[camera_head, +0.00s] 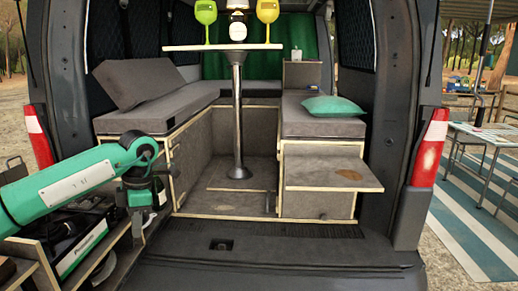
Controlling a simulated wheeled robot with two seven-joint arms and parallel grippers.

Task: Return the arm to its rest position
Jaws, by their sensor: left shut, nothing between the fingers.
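My left arm (75,185) is green and comes in from the left, reaching over an open drawer at the van's rear. My left gripper (143,228) hangs down at the arm's end, shut and empty, beside the front of the left bench. Its fingertips are small and dark in this view. My right gripper is not in view.
The open drawer (75,276) below my arm holds dark and green gear. A wooden shelf (331,174) juts out at right. The sill (280,246) is clear.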

